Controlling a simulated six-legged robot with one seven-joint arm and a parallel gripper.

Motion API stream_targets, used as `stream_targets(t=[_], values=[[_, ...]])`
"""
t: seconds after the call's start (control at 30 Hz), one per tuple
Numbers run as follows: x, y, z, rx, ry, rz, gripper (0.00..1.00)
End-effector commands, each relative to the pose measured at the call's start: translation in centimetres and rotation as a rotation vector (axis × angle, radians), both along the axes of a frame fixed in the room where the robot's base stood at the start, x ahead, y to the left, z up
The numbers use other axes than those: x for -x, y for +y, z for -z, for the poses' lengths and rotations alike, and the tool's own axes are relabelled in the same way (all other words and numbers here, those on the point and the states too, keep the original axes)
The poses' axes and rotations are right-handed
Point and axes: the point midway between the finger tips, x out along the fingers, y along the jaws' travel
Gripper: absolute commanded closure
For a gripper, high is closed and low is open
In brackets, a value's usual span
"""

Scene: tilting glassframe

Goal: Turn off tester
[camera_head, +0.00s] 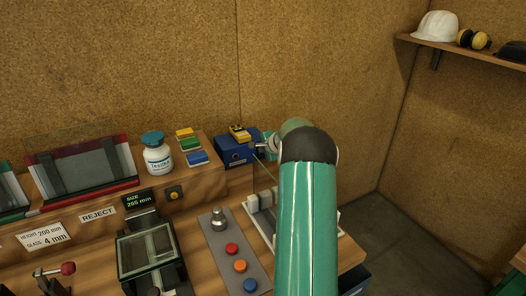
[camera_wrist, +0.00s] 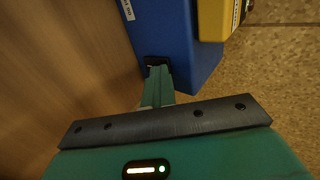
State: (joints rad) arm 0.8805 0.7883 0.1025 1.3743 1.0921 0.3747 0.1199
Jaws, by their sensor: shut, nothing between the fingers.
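A blue box (camera_head: 236,152), likely the tester, sits on the raised wooden ledge by the back wall, with a yellow device (camera_head: 240,133) on top. In the wrist view the blue box (camera_wrist: 180,35) fills the top middle, with the yellow device (camera_wrist: 213,18) to its right. A small black part (camera_wrist: 155,61), perhaps a switch, is on the box's lower edge. My gripper (camera_wrist: 157,70) is shut and empty, its green fingertips at or against this black part; I cannot tell whether they touch. In the head view my arm hides most of the gripper.
A white jar (camera_head: 157,155) and coloured blocks (camera_head: 190,142) stand left of the box. A grey panel (camera_head: 232,250) with a knob and coloured buttons lies in front. A glass-topped frame (camera_head: 148,250) stands on the bench. A red-knobbed lever (camera_head: 67,268) is at front left.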

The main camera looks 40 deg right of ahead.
Motion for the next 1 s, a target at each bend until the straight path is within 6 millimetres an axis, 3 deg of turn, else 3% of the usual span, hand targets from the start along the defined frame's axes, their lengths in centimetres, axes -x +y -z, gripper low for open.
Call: stream_targets(t=[0.3, 1.0], values=[[-0.2, 0.1, -1.5, 0.001, -0.003, -0.001, 1.0], [0.1, 0.2, -1.7, 0.001, -0.002, -0.003, 1.0]])
